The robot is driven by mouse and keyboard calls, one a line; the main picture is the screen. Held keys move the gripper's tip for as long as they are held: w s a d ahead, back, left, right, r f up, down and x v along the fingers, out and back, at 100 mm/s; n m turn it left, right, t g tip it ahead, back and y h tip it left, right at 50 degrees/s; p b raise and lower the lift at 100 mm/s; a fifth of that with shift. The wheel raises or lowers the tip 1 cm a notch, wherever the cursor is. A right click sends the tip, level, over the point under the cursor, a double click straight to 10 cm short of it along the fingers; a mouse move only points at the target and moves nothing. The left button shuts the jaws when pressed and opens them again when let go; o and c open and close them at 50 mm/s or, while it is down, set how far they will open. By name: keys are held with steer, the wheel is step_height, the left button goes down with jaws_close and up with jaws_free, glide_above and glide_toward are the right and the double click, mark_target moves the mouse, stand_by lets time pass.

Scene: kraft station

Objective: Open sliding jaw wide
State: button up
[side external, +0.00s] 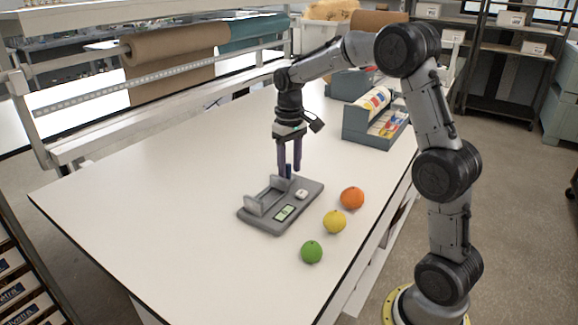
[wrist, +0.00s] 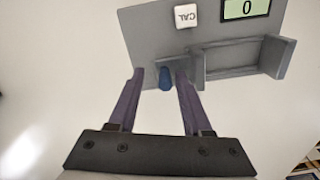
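A grey measuring device (side external: 264,222) lies on the white table, with upright jaw plates and a small display (side external: 285,212). In the wrist view the display (wrist: 246,8) reads 0, beside a white CAL button (wrist: 186,16). One plate (wrist: 275,56) stands at the right end and another (wrist: 197,66) nearer the middle. A blue knob (wrist: 165,78) sticks out left of the middle plate. My gripper (wrist: 159,73) is open, its purple fingers on either side of the knob, the right finger closer. I cannot tell whether it touches. In the side view my gripper (side external: 290,170) points down at the device's far end.
An orange fruit (side external: 352,198), a yellow fruit (side external: 334,222) and a green fruit (side external: 311,252) sit right of the device. A grey bin (side external: 368,132) with colourful items stands farther back. The table left of the device is clear.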

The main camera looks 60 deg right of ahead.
step_height(320, 180, up, 14)
stand_by(0.6)
steer(key=shift+f, duration=0.1)
steer(key=s+a+r+n+t, duration=0.1)
steer(key=s+a+r+t, duration=0.15)
steer(key=s+a, duration=0.35)
steer(key=s+a+r+n+t, duration=0.1)
steer(key=s+a+r, duration=0.25)
steer(key=s, duration=0.35)
steer(key=s+a+f+n+t, duration=0.1)
steer(key=s+a+f, duration=0.3)
steer(key=s+f, duration=0.7)
step_height(320, 180, down, 2)
steer(key=shift+s+a+f+t, duration=0.2)
steer(key=shift+s+t, duration=0.1)
steer(key=shift+t, duration=0.25)
